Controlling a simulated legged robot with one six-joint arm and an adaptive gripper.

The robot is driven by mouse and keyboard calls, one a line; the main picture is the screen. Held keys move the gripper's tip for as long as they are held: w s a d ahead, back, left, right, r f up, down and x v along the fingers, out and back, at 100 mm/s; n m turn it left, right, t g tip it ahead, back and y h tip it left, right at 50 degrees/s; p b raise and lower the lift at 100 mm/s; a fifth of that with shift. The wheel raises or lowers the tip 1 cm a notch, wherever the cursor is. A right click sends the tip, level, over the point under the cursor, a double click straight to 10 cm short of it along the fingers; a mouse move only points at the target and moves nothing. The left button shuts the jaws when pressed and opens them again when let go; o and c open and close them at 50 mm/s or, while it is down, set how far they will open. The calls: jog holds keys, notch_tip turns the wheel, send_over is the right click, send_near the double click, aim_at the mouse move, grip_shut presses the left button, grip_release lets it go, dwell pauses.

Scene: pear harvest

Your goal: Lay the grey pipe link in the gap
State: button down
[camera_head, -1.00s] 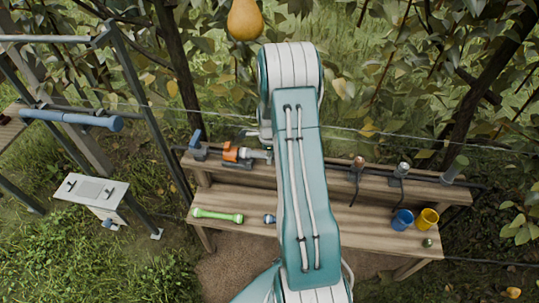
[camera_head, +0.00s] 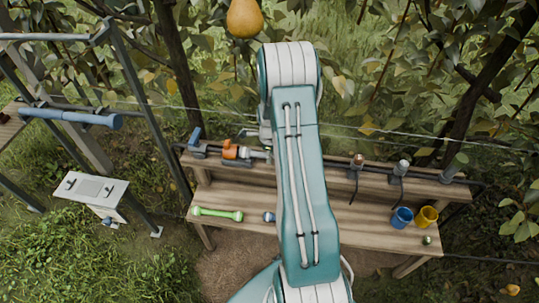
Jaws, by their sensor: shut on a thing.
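My teal and white arm reaches over the middle of the bench and covers its centre. My gripper's fingers are hidden behind the arm; only a small grey part shows beside the wrist. I cannot make out the grey pipe link. A dark pipe line runs along the bench's raised back shelf, with an orange valve (camera_head: 230,150) and a grey fitting (camera_head: 258,154) left of my arm. The gap is not visible; the arm hides the middle of the line.
A green link (camera_head: 217,214) and a partly hidden blue-ended piece (camera_head: 269,216) lie on the wooden bench (camera_head: 360,231). A blue cup (camera_head: 402,218) and a yellow cup (camera_head: 427,217) stand at right. A pear (camera_head: 245,18) hangs above. A metal frame (camera_head: 140,95) stands at left.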

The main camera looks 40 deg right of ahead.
jog(key=shift+f, duration=0.3)
jog(key=shift+c, duration=2)
grip_release()
notch_tip(320, 180, up, 12)
jog(key=shift+f, duration=0.1)
